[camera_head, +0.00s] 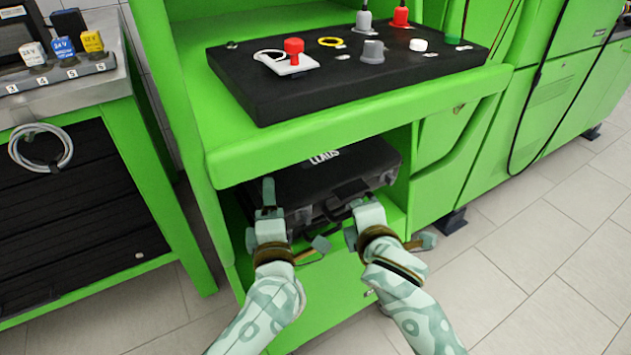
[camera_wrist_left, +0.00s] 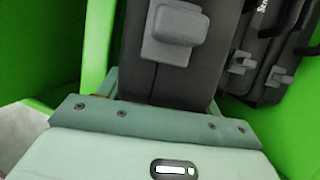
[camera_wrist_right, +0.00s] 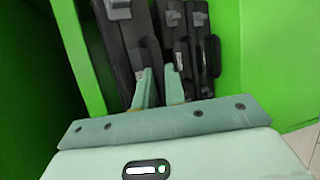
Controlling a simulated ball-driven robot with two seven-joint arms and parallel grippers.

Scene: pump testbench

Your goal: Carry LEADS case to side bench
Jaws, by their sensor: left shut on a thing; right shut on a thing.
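The black LEADS case (camera_head: 335,172), with white lettering on its top, lies in the open green compartment under the test panel. Its front handle (camera_head: 348,191) faces me. My left gripper (camera_head: 270,213) is at the front left of the case. My right gripper (camera_head: 365,212) is at the front right, beside the handle. In the right wrist view its fingers (camera_wrist_right: 158,85) are close together on a dark case part; exactly which part is unclear.
Above the compartment is a green shelf (camera_head: 225,155) bearing a black panel (camera_head: 265,103) with knobs and a red button. Tiled floor (camera_head: 540,225) is clear at right.

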